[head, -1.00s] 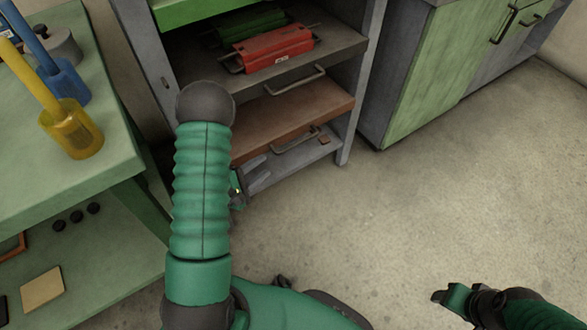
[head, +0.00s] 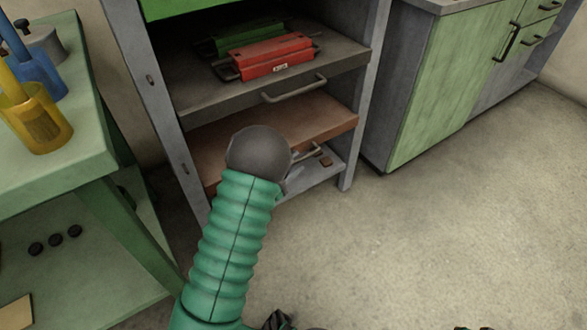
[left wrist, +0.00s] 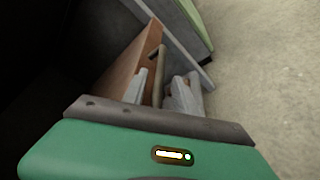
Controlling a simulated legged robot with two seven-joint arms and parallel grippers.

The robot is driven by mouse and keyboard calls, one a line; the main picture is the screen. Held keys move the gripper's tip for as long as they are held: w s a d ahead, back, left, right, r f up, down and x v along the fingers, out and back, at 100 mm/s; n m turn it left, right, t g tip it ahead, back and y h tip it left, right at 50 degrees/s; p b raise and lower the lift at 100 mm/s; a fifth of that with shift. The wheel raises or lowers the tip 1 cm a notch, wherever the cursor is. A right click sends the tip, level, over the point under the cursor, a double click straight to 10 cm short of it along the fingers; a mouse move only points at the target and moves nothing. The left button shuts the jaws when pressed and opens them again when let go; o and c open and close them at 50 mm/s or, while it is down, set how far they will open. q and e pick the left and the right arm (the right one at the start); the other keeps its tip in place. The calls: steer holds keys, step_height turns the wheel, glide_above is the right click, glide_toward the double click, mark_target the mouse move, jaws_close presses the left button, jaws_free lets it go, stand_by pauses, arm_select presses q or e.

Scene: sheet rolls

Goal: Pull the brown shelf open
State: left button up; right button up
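The brown shelf (head: 325,120) sits in the grey rack below a grey shelf, with a metal bar handle (head: 308,152) on its front. My left arm covers part of its front edge in the head view. In the left wrist view, the brown shelf (left wrist: 128,68) and its handle (left wrist: 158,72) are straight ahead. My left gripper (left wrist: 160,88) is open, with one grey finger on each side of the handle. I cannot tell whether the fingers touch it. In the head view, only a bit of the left gripper (head: 292,182) shows behind my arm.
The grey shelf (head: 210,85) above holds red (head: 272,58) and green rolls. A green table (head: 75,165) with blue and yellow holders stands left. A green cabinet (head: 440,90) stands right. Floor (head: 440,230) before the rack and cabinet is clear.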

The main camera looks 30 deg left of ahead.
arm_select(q)
steer(key=shift+w, duration=0.1)
steer(key=c, duration=0.7)
jaws_close()
stand_by(0.7)
